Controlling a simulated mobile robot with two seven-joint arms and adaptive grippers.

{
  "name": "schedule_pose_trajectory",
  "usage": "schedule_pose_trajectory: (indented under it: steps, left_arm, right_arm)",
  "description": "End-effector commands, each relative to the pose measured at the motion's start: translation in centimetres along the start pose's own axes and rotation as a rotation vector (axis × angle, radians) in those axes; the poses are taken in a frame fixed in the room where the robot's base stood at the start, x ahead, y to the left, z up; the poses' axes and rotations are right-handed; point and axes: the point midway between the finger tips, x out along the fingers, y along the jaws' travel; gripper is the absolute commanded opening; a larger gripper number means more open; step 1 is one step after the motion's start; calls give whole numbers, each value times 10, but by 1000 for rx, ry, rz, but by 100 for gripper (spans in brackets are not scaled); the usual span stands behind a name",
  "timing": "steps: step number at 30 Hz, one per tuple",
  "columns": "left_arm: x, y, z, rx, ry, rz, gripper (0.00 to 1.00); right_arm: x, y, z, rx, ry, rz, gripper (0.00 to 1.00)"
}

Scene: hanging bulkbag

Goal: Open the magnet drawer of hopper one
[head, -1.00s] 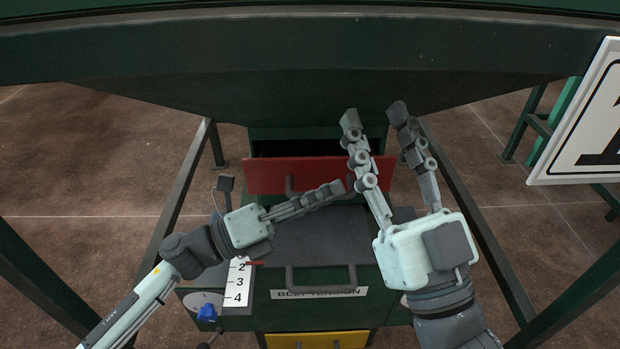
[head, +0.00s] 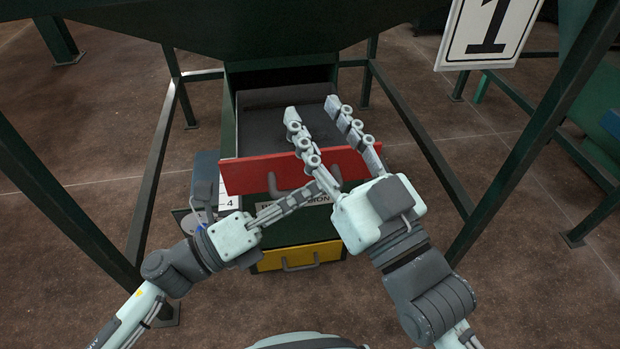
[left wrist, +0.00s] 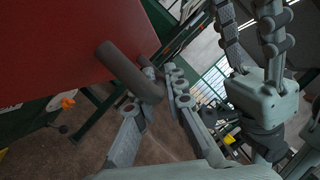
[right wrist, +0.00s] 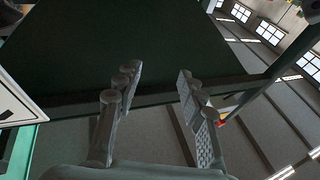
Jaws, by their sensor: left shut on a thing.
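The magnet drawer of hopper one has a red front (head: 247,175) and stands pulled out. Its dark inside (head: 260,125) shows behind the front in the head view. My left gripper (head: 326,180) is shut on the right part of the drawer's grey handle (head: 285,193). In the left wrist view the handle (left wrist: 125,70) runs from the red front (left wrist: 60,50) to between my fingers. My right gripper (head: 314,108) is open and empty above the drawer. Its parted fingers also show in the right wrist view (right wrist: 160,78).
A yellow drawer front (head: 270,261) is below. The "1" sign (head: 487,30) hangs at upper right. Dark green frame legs (head: 150,170) stand on both sides. Brown floor (head: 90,120) is open around the hopper.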

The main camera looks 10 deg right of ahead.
Motion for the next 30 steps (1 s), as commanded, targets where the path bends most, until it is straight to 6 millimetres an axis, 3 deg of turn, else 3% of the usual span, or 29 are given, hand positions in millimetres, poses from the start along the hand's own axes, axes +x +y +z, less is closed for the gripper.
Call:
schedule_pose_trajectory:
  steps: [9,23,24,28,30]
  left_arm:
    - [-8,-14,-18,-1,0,1,0]
    - [-9,-15,-21,0,0,1,0]
    - [-9,-15,-21,0,0,1,15]
    - [-9,-15,-21,0,0,0,31]
    - [-9,-15,-21,0,0,0,32]
  right_arm:
    - [0,7,15,-18,-75,11,40]
    - [-1,8,19,-21,-89,11,40]
    - [-1,8,19,-21,-89,11,40]
    - [-1,8,19,-21,-89,11,40]
    - [-1,8,19,-20,-89,12,40]
